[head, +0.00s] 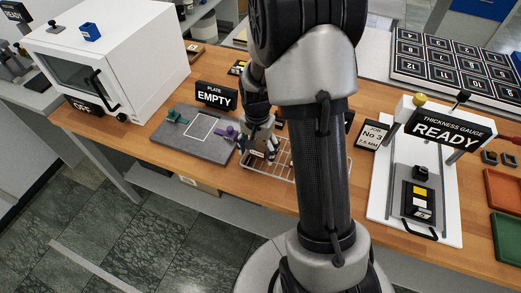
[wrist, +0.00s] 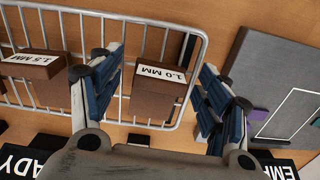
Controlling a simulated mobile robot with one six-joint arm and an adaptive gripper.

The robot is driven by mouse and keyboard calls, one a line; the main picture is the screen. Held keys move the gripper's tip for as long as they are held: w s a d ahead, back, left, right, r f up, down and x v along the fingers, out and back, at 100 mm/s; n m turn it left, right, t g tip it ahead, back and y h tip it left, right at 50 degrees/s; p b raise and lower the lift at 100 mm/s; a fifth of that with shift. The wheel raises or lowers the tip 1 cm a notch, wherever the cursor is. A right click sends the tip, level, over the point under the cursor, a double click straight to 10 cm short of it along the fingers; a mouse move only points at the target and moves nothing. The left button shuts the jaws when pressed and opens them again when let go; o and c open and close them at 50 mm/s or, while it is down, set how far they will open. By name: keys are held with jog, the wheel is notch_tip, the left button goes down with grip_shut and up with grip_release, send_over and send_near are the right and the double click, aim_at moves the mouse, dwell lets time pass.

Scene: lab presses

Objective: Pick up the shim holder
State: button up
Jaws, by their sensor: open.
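In the wrist view a brown block labelled 1.0 MM (wrist: 158,88), which looks like a shim holder, sits in a wire rack (wrist: 200,18). A second brown block labelled 1.5 MM (wrist: 38,75) sits farther left in the same rack. My gripper (wrist: 161,68) is open, with one blue-padded finger on each side of the 1.0 MM block. I cannot tell whether they touch it. In the head view my gripper (head: 262,156) is over the left end of the rack (head: 268,175); my arm hides part of the rack and its contents.
A grey plate fixture (head: 180,150) with green and purple clamps lies left of the rack, by a sign reading EMPTY (head: 215,96). A white oven (head: 110,55) stands at the far left. The thickness gauge (head: 385,200), marked READY, stands at the right, near orange and green trays.

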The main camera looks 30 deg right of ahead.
jog(key=shift+c, duration=0.6)
jog(key=c, duration=1)
jog(key=shift+r, duration=0.15)
